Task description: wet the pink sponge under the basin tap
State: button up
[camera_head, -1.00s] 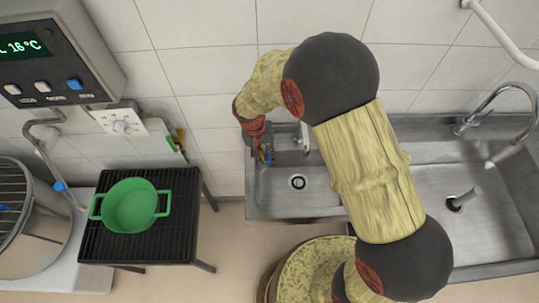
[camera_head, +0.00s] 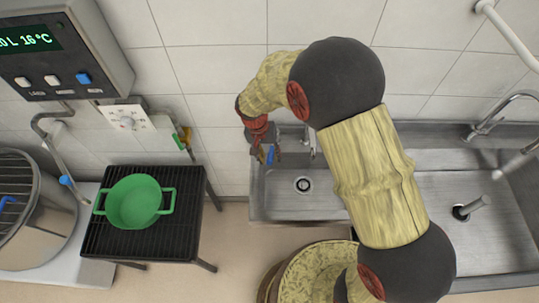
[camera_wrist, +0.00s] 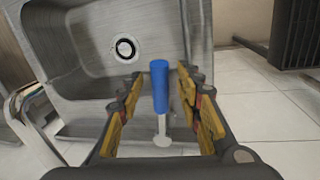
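My gripper (camera_head: 266,158) is at the left end of the small basin, near the wall. In the wrist view my gripper (camera_wrist: 160,85) is open, with one finger on each side of a blue handle (camera_wrist: 159,88) on a pale stem. Gaps show between the handle and both fingers. The handle looks like a tap lever, but its mount is hidden. A short metal spout (camera_head: 312,142), apparently the basin tap, stands behind the small basin (camera_head: 335,205), partly hidden by my arm. No water shows. No pink sponge shows in either view.
The basin drain (camera_head: 303,184) is clear. A larger sink (camera_head: 470,250) with a curved tap (camera_head: 515,97) lies right. A green pot (camera_head: 133,202) stands on a black rack (camera_head: 183,225) left. A control box (camera_head: 60,50) hangs on the wall.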

notch_tip(320, 180, up, 12)
jog(key=a, duration=0.2)
jog(key=shift+w+a, duration=0.2)
jog(key=shift+f, duration=0.15)
dwell(0.5)
jog(key=s+d+r+n+t+y+b, duration=0.1)
jog(key=s+d+r+t+b, duration=0.2)
jog(key=s+d+r, duration=0.3)
jog(key=s+d+r+n+t+y+b, duration=0.1)
jog(key=s+d+r+t+b, duration=0.2)
jog(key=s+d, duration=1)
notch_tip(320, 180, up, 3)
jog(key=b, duration=0.3)
jog(key=shift+s+d, duration=0.2)
jog(key=shift+s, duration=0.1)
